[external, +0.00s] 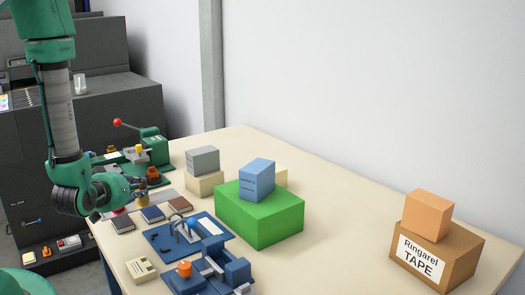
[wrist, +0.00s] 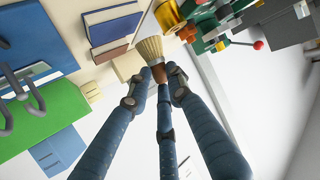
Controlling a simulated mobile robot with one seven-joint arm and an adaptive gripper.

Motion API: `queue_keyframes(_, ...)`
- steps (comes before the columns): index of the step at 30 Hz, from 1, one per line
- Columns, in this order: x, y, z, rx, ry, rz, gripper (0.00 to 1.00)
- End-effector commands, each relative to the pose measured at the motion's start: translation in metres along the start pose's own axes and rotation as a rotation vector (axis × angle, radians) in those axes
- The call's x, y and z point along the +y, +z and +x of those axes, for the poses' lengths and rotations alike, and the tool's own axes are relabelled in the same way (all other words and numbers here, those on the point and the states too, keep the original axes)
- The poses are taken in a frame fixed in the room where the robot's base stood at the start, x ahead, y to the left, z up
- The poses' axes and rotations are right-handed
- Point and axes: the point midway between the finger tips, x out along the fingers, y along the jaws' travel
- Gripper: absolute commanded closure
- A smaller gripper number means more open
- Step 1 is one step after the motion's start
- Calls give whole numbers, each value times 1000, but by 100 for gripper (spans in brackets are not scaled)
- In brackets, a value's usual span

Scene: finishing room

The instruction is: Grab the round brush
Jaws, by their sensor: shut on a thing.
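The round brush has pale bristles (wrist: 151,50) and a brown handle; it is in the upper middle of the wrist view. My gripper (wrist: 158,80) has blue fingers, and they are closed around the brush's brown handle. The bristles stick out beyond the fingertips. Part of the handle is hidden by the fingers. In the external view my gripper (external: 140,186) is at the left edge of the table, above the small books. The brush is too small there to make out clearly.
Small books (external: 152,213) lie below my gripper. A green machine with a red knob (external: 116,122) stands behind it. A blue fixture (external: 190,235) is in front, and a green box (external: 262,218) bears a blue block. The table's right-hand middle (external: 340,210) is clear.

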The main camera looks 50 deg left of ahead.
Motion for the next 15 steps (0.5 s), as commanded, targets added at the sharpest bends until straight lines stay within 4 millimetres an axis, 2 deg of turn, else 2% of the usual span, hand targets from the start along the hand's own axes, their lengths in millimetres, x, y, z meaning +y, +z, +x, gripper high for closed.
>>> queue_keyframes(3, -1, 4, -15, 0, 0, 0, 100)
queue_keyframes(6, -2, 6, -22, 1, 0, 0, 100)
queue_keyframes(15, -3, 9, -29, 0, 0, 0, 100)
